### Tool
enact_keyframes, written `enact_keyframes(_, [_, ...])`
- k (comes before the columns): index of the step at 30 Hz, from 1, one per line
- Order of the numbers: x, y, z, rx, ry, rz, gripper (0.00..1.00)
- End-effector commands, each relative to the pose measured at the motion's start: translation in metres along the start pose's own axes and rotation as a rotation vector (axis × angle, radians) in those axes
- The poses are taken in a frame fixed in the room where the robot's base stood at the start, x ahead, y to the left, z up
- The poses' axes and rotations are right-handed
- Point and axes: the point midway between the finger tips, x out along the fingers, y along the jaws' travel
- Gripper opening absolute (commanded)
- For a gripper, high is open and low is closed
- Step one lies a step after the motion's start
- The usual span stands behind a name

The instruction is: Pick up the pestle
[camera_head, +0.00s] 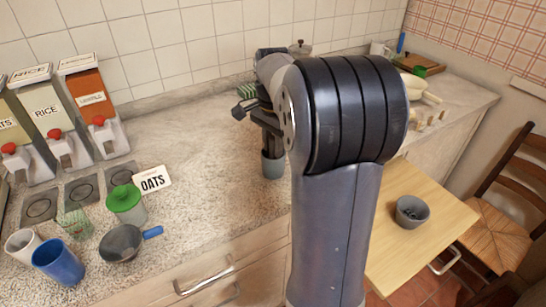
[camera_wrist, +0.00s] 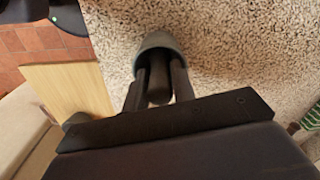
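A small grey mortar cup (camera_head: 272,166) stands on the speckled counter, below the end of my arm. In the wrist view the cup (camera_wrist: 158,41) is at the top centre. A dark rod-like thing, apparently the pestle (camera_wrist: 159,85), stands up out of the cup. My gripper (camera_wrist: 160,64) has one finger on each side of the pestle, with the fingertips at or inside the cup's rim. Whether the fingers touch the pestle is not clear. In the head view my gripper (camera_head: 271,148) points down at the cup, and the pestle cannot be made out.
Dispensers line the wall. A wooden board (camera_head: 420,226) with a grey bowl (camera_head: 412,211) is at the right. The counter left of the mortar is clear.

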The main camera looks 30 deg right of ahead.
Motion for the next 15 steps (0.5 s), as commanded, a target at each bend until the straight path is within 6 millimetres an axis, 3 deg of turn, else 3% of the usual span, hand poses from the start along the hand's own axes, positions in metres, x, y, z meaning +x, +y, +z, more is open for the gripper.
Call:
enact_keyframes(10, [0.0091,0.0001,0.0,0.0,0.001,-0.001,0.24])
enact_keyframes(15, [0.009,0.0001,0.0,0.0,0.001,-0.001,0.1])
